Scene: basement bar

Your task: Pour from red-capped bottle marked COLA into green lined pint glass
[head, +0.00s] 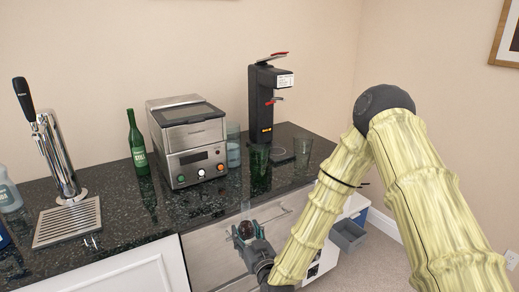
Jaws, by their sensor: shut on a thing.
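My gripper (249,236) is low in the middle of the head view, in front of the counter's front edge.
Other clear glasses stand near it, one by the steel machine (233,148) and one further right (302,148). A green bottle (137,145), a beer tap (58,155) with drip tray (67,222) and a black dispenser (265,100) stand on the dark counter (125,215). Its front middle is fairly clear.

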